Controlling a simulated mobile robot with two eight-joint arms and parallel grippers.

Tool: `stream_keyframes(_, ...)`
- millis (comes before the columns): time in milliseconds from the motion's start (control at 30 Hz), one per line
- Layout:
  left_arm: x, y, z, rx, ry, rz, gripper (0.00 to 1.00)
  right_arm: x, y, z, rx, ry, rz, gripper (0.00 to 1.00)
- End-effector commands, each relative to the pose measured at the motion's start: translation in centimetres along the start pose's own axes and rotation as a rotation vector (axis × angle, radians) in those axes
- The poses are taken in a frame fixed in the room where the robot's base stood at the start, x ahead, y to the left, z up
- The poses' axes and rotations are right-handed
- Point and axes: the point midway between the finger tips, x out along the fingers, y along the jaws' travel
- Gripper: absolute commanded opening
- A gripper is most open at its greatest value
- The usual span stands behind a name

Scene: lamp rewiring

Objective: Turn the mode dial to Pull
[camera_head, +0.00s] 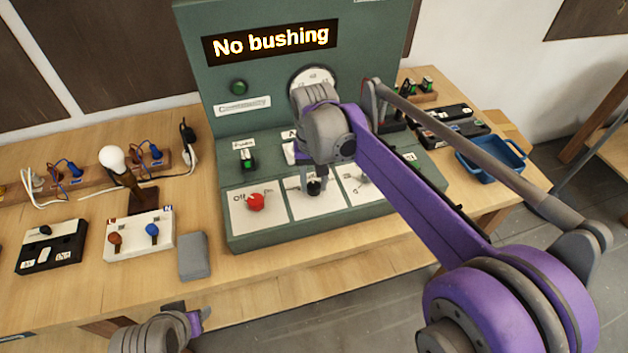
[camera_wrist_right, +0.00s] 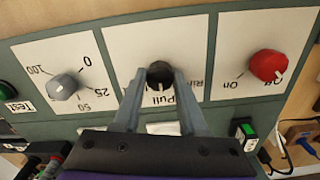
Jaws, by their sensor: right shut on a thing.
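The mode dial (camera_wrist_right: 160,74) is a small black knob on the middle white plate (camera_wrist_right: 125,45) of the panel. In the right wrist view, upside down, "Pull" is printed beside it and a partly hidden "Ri" label is to the right. My right gripper (camera_wrist_right: 160,82) is shut on the knob, a finger on each side. A pale mark on the knob seems to face "Pull", but the fingers crowd it. In the head view, the dial (camera_head: 314,187) shows below my right wrist.
A red Off/On knob (camera_head: 256,202) is left of the mode dial; a grey numbered knob (camera_wrist_right: 62,86) is on its other side. The display (camera_head: 270,43) reads "No bushing". A lamp (camera_head: 112,160), switch boxes and a blue tray (camera_head: 492,158) stand on the bench.

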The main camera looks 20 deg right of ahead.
Motion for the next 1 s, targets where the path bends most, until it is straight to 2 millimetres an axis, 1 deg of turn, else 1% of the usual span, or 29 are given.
stream_keyframes(467,-0.01,0.00,-0.01,0.000,0.000,0.000,0.50,-0.01,0.00,0.00,0.013,0.000,0.000,0.00)
stream_keyframes(500,-0.01,0.00,-0.01,0.000,0.000,0.000,0.50,-0.01,0.00,0.00,0.013,0.000,0.000,0.47)
stream_keyframes(633,-0.01,0.00,-0.01,0.000,0.000,0.000,0.50,-0.01,0.00,0.00,0.012,0.000,0.000,0.70)
stream_keyframes(667,-0.01,0.00,-0.01,0.000,0.000,0.000,0.50,-0.01,0.00,0.00,0.013,0.000,0.000,0.71)
stream_keyframes(900,-0.01,0.00,-0.01,0.000,0.000,0.000,0.50,-0.03,0.00,0.00,0.012,0.000,0.000,0.71)
stream_keyframes(1000,-0.05,0.00,-0.05,0.000,0.000,0.000,0.50,-0.48,0.00,-0.01,0.012,0.000,0.000,0.71)
